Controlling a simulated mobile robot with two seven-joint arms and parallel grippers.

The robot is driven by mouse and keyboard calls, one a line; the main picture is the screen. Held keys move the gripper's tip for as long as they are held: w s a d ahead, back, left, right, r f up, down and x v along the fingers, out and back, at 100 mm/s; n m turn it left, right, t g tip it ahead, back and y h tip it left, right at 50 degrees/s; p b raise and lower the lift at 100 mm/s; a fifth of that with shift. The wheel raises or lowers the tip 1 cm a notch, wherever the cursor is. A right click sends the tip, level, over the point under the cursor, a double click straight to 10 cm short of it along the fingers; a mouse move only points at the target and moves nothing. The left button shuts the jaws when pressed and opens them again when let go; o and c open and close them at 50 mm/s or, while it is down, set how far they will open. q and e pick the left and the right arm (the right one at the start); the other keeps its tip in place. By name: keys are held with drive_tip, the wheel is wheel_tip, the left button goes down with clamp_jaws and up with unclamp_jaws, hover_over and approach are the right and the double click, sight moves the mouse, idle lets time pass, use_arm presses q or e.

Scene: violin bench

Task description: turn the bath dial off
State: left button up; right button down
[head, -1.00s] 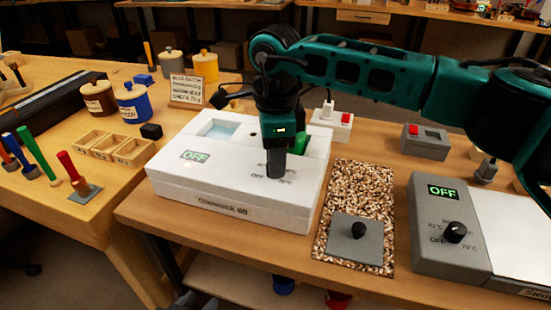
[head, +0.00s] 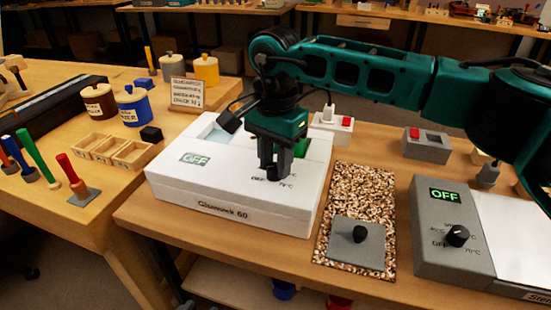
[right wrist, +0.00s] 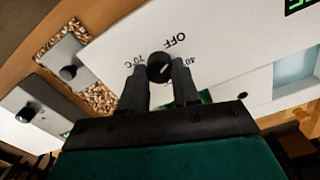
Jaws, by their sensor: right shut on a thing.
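The white bath (head: 230,213), labelled along its front, stands on the bench with its display (head: 195,159) reading OFF. My right gripper (head: 273,172) points down over the bath's right part. In the right wrist view, the black bath dial (right wrist: 159,67) sits between its two fingers, which are shut on it. Marks for OFF, 40 and 70 °C surround the dial. I cannot tell surely which mark its pointer meets. In the head view the fingers mostly hide the dial. My left gripper is not in view.
A cork-like speckled mat (head: 363,200) with a grey dial plate (head: 356,256) lies right of the bath. A grey unit (head: 440,260) with its own OFF display and dial stands farther right.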

sight(275, 166)
drive_tip(key=shift+r+n, duration=0.1)
drive_tip(key=shift+n, duration=0.3)
drive_tip(key=c, duration=0.8)
unclamp_jaws()
wheel_tip(275, 166, up, 13)
drive_tip(key=shift+f+p, duration=0.1)
drive_tip(key=shift+p, duration=0.75)
